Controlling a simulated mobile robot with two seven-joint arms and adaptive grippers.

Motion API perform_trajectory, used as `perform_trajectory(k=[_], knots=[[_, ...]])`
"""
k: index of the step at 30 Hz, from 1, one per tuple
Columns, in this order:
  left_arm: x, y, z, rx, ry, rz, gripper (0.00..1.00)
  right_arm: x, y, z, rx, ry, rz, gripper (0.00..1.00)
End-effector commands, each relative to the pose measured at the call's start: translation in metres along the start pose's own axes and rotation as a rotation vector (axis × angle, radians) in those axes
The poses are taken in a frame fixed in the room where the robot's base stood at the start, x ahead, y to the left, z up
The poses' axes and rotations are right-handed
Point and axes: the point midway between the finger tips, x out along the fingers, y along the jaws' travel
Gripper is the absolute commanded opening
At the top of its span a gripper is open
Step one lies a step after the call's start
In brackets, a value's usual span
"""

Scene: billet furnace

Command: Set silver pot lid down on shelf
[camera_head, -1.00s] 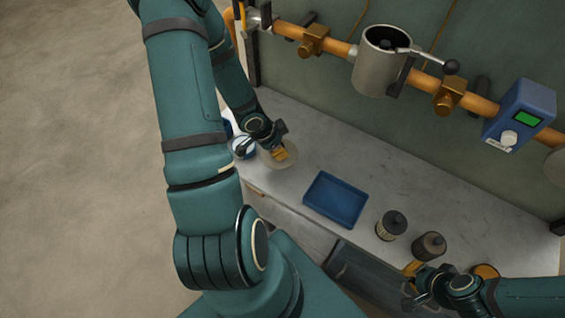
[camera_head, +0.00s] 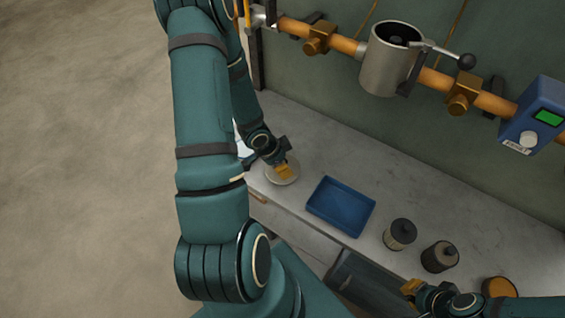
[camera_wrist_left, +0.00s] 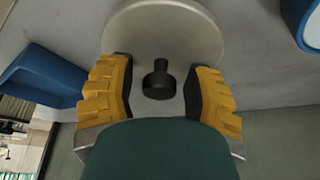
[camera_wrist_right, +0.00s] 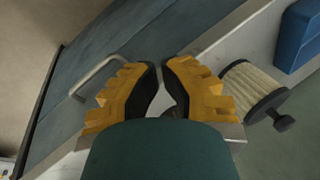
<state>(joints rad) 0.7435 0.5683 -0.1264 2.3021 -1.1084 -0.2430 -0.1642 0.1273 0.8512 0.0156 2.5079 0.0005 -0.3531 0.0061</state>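The silver pot lid (camera_head: 271,180) is a pale round disc lying on the grey shelf (camera_head: 300,125), left of the blue tray. In the left wrist view the lid (camera_wrist_left: 140,25) shows its dark knob (camera_wrist_left: 158,82) between my finger pads, with a visible gap on both sides. My left gripper (camera_head: 287,173) is open over the lid; its fingers (camera_wrist_left: 158,75) straddle the knob. My right gripper (camera_head: 411,291) is low at the shelf's front edge; in the right wrist view its fingertips (camera_wrist_right: 161,66) are together, with nothing seen held.
A blue tray (camera_head: 340,207), two dark-capped cylinders (camera_head: 400,236) (camera_head: 439,257) and an orange-topped item (camera_head: 500,287) stand on the shelf. Above run an orange pipe (camera_head: 345,45), a metal canister (camera_head: 388,62) and a blue meter box (camera_head: 532,112). A handled drawer front (camera_wrist_right: 100,75) lies below the right gripper.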

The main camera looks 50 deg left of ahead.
Motion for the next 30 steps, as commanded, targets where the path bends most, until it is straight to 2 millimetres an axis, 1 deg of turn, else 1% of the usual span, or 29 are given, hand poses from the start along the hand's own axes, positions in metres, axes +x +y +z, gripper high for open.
perform_trajectory(k=[8,12,14,24,30], knots=[[-0.001,0.000,0.000,0.000,0.000,0.000,0.53,0.000,0.000,0.000,0.000,0.000,0.000,0.00],[-0.007,0.000,-0.002,-0.001,0.000,-0.001,0.53,-0.005,-0.002,-0.002,0.001,0.003,0.000,0.00],[-0.015,-0.001,-0.002,-0.002,0.000,-0.002,0.53,-0.009,-0.004,-0.003,0.002,0.006,0.001,0.00],[-0.078,-0.001,-0.003,-0.003,-0.001,-0.002,0.53,-0.048,-0.018,-0.020,0.013,0.043,0.004,0.00],[-0.106,0.000,-0.003,-0.002,0.000,-0.001,0.53,-0.070,-0.025,-0.026,0.016,0.054,0.003,0.00]])
